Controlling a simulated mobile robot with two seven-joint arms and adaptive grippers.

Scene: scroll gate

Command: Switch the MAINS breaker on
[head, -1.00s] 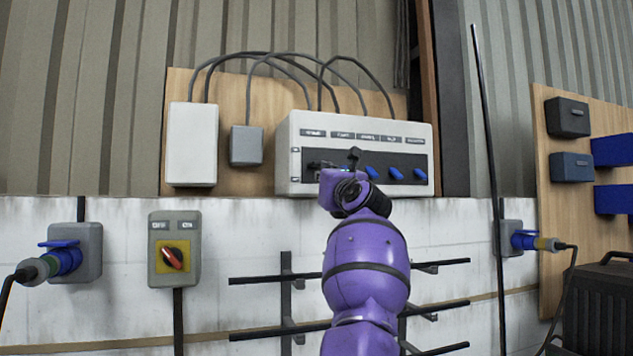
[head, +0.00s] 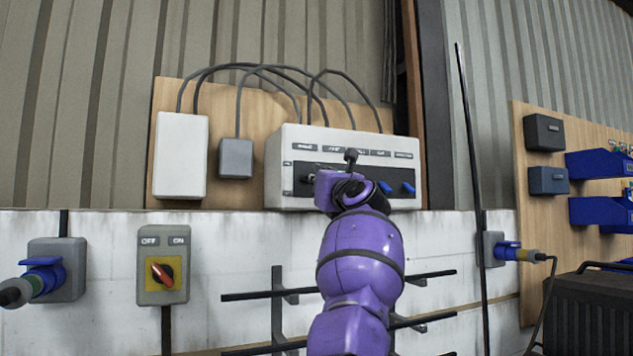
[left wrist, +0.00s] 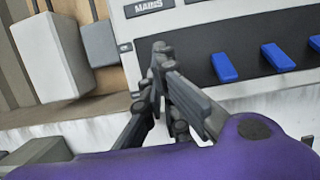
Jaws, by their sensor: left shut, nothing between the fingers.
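The breaker box (head: 282,140) is a white panel with a dark strip and label plates on the far wall; it also shows in the left wrist view (left wrist: 190,20). Its MAINS label (left wrist: 148,6) is at the left end. My left gripper (left wrist: 163,50) is shut and empty, its fingertips in front of the dark strip just below that label. The MAINS switch is hidden behind the fingers, so its position and any contact cannot be told. Blue levers (left wrist: 224,67) stand to the right. In the head view my purple wrist covers part of the strip. My right gripper is out of view.
A white box (head: 180,155) and a small grey box (head: 236,158) sit left of the panel. Below are a red rotary switch (head: 162,272) and a blue plug socket (head: 55,270). Dark rack bars (head: 250,295) stick out beneath. A thin dark pole (head: 470,160) stands at right.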

